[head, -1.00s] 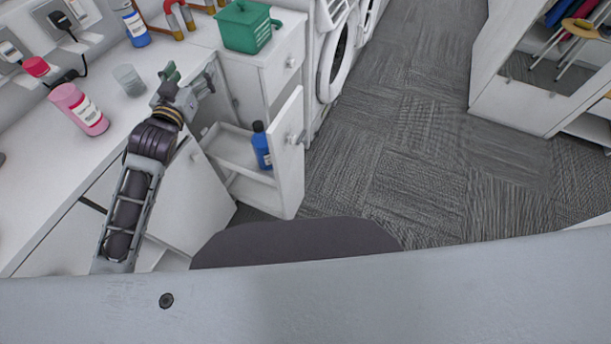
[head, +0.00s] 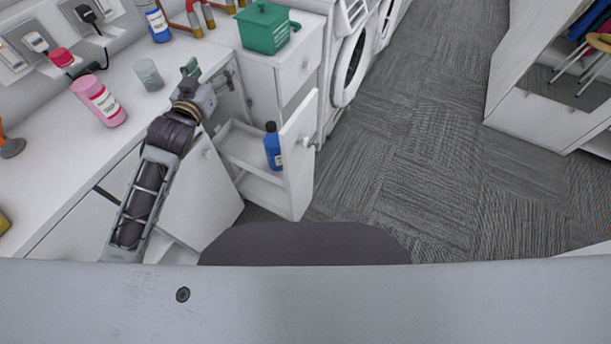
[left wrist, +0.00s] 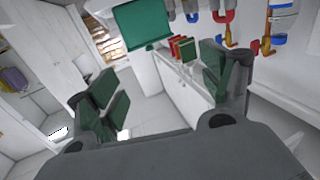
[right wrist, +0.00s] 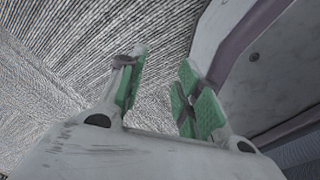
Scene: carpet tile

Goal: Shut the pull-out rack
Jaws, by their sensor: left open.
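The white pull-out rack (head: 255,184) stands out from the counter in the head view. Its tall front panel (head: 301,150) has a small knob near the top. A blue bottle (head: 272,147) stands upright in the rack beside the panel. My left gripper (head: 207,80) is open and empty above the counter edge, behind and left of the rack's front panel and apart from it. Its spread green-padded fingers also show in the left wrist view (left wrist: 160,88). My right gripper (right wrist: 162,88) is open and empty over the carpet, outside the head view.
A green box (head: 264,32) sits on the counter right of my left gripper. A front-loading washer (head: 348,65) is beyond the rack. The carpet (head: 425,150) to the right is clear.

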